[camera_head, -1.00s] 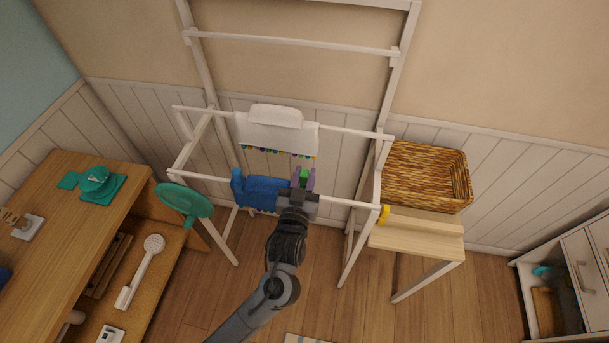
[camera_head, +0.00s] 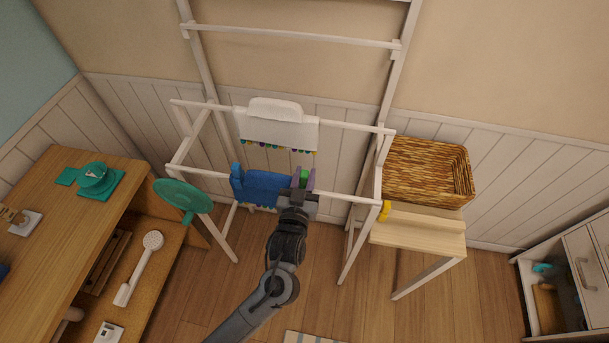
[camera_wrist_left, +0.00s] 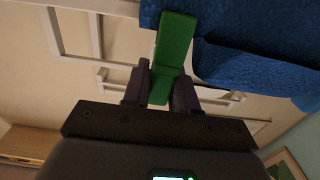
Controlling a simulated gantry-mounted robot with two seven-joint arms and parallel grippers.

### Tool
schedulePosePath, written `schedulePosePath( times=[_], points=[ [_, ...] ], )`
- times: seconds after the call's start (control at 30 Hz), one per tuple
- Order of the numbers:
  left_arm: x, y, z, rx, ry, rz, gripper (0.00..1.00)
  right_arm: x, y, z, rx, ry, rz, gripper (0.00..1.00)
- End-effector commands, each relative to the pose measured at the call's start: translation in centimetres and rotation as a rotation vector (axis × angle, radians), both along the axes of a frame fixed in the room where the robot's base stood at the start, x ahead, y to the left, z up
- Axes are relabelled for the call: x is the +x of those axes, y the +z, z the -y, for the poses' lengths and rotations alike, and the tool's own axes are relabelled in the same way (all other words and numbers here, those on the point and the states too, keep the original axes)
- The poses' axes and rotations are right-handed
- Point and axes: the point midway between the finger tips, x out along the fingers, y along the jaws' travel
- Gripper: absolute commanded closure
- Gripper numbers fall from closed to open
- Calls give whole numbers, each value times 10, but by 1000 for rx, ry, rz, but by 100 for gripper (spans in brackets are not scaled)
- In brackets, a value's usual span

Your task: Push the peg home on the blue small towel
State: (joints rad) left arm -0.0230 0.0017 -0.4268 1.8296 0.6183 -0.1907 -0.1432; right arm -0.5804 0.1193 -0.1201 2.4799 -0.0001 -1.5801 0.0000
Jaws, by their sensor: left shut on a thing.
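The blue small towel (camera_head: 262,187) hangs over the front rail of the white drying rack. It also shows at the upper right in the left wrist view (camera_wrist_left: 255,72). The green peg (camera_head: 304,175) is at the towel's right end. In the left wrist view the peg (camera_wrist_left: 174,42) stands between my fingers, its far end overlapping the towel's edge. Whether it clips the rail is hidden. My left gripper (camera_head: 303,182) is shut on the peg; its fingers (camera_wrist_left: 160,85) flank it. My right gripper is not in view.
The white rack (camera_head: 345,197) has a white towel (camera_head: 275,128) with several coloured pegs on its rear rail. A yellow peg (camera_head: 384,211) is at the front rail's right end. A wicker basket (camera_head: 425,170) stands right; a wooden cabinet (camera_head: 60,230) stands left.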

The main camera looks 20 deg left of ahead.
Motion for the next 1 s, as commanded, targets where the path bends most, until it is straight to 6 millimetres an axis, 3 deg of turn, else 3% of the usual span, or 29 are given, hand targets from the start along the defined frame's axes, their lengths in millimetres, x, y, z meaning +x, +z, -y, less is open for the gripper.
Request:
schedulePosePath(
  times=[0.7, 0.73, 0.9, 1.0],
  points=[
    [0, -18, 0, 0, 0, 0, 100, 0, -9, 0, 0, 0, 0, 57],
    [0, -17, 0, 0, 0, 1, 68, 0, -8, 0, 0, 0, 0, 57],
    [0, -17, 0, 0, 0, 1, 43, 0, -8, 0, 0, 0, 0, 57],
    [0, -17, 0, 0, 0, 1, 43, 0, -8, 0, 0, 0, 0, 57]
  ],
)
